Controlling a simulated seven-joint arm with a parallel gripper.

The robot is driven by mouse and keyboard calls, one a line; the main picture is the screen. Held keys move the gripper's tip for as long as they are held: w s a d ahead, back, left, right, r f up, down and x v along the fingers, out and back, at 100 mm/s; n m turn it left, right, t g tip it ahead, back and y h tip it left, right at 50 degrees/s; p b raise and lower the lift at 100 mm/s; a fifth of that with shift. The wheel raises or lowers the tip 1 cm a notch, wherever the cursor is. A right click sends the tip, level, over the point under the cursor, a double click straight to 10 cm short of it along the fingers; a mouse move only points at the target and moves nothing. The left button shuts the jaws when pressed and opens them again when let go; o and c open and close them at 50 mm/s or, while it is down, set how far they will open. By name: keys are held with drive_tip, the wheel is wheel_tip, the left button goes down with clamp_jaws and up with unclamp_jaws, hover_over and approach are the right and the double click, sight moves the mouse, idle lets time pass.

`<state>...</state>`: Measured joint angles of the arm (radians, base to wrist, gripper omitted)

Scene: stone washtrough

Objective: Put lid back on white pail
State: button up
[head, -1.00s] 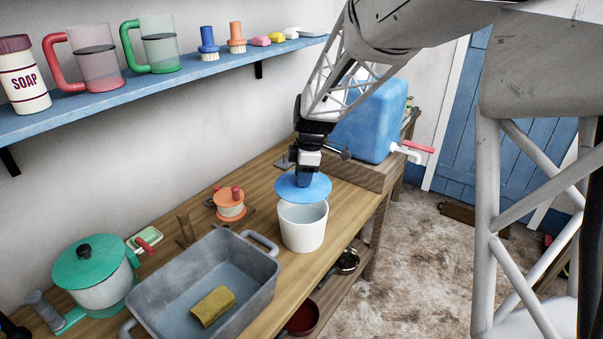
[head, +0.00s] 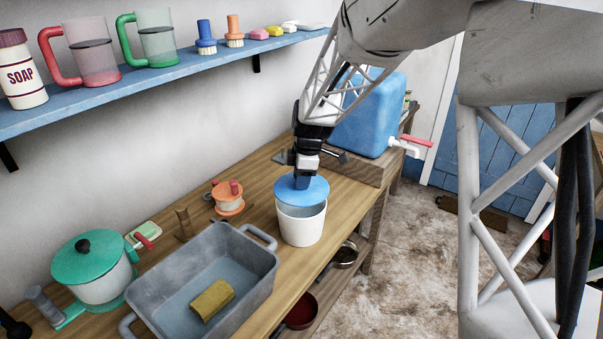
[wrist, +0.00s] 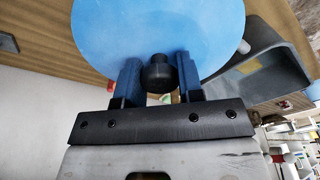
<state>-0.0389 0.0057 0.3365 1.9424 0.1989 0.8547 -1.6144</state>
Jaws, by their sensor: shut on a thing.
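The white pail (head: 301,228) stands upright on the wooden bench, its top partly uncovered at the front. The blue round lid (head: 312,192) is over the back part of the pail's mouth; I cannot tell if it touches the rim. My gripper (head: 302,182) points down and is shut on the lid's knob. In the wrist view the dark knob (wrist: 158,74) sits between my gripper's two fingers (wrist: 158,80), with the blue lid (wrist: 160,30) beyond it. The lid hides the pail in the wrist view.
A grey trough (head: 258,262) with a yellow sponge (head: 212,300) stands at front left of the pail. An orange-lidded jar (head: 228,198) is left of it. A blue water tank (head: 368,118) on a wooden block is behind. The bench's right edge is close to the pail.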

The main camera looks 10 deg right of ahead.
drive_tip(key=shift+f, duration=1.7)
drive_tip(key=shift+f, duration=0.2)
idle(1.3)
drive_tip(key=o, duration=1.5)
drive_tip(key=shift+r, duration=0.1)
drive_tip(key=shift+r, duration=3.4)
